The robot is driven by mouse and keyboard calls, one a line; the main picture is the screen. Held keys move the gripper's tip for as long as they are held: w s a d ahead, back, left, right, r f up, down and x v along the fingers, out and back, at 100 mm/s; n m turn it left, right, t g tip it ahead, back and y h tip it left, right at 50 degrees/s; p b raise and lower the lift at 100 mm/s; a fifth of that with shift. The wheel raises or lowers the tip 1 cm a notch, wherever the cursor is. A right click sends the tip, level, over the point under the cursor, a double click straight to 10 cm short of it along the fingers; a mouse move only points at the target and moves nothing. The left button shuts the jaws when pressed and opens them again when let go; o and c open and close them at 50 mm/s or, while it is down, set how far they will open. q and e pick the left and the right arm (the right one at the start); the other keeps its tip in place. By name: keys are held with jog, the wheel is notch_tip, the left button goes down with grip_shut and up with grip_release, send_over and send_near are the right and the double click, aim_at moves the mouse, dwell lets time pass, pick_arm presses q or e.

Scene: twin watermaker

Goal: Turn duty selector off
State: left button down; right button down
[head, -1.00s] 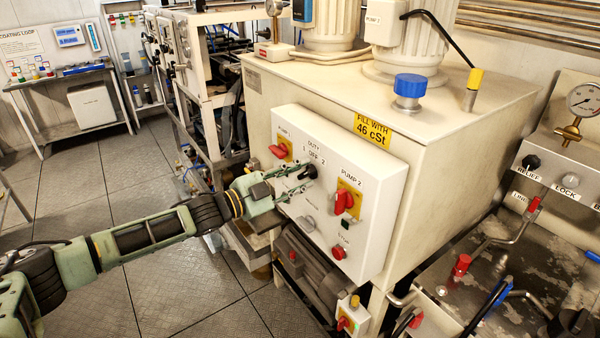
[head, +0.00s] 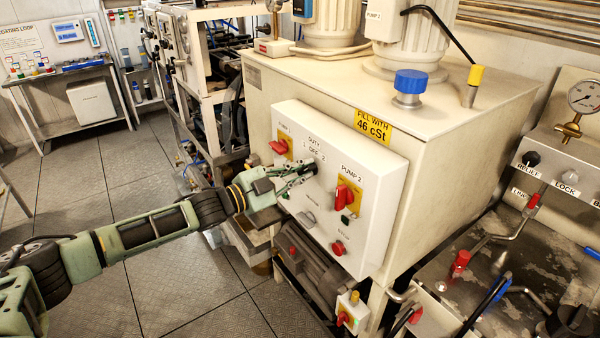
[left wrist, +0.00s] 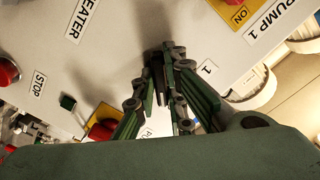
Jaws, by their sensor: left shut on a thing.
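The duty selector (head: 309,168) is a small black knob under the DUTY label with marks 1, OFF and 2, on the white control panel (head: 375,185). My left gripper (head: 308,171) reaches it from the left, with its fingers shut around the knob. In the left wrist view the fingers (left wrist: 160,62) close together at the panel and mostly hide the knob; which mark it points to cannot be told. My right gripper is not in view.
Beside the selector are the red PUMP 1 switch (head: 279,147) and the red PUMP 2 switch (head: 343,198). A red STOP button (head: 338,248) sits lower on the panel. A motor (head: 318,268) is below. Open floor lies at left.

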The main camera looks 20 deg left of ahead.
pick_arm(q)
jog(key=n+p, duration=0.3)
jog(key=shift+r+n, duration=0.1)
jog(key=shift+n, duration=0.3)
jog(key=shift+n+p, duration=0.65)
jog(key=shift+n, duration=0.55)
jog(key=shift+n+p, duration=0.5)
jog(key=shift+n, duration=0.7)
jog(key=c, duration=1.8)
grip_release()
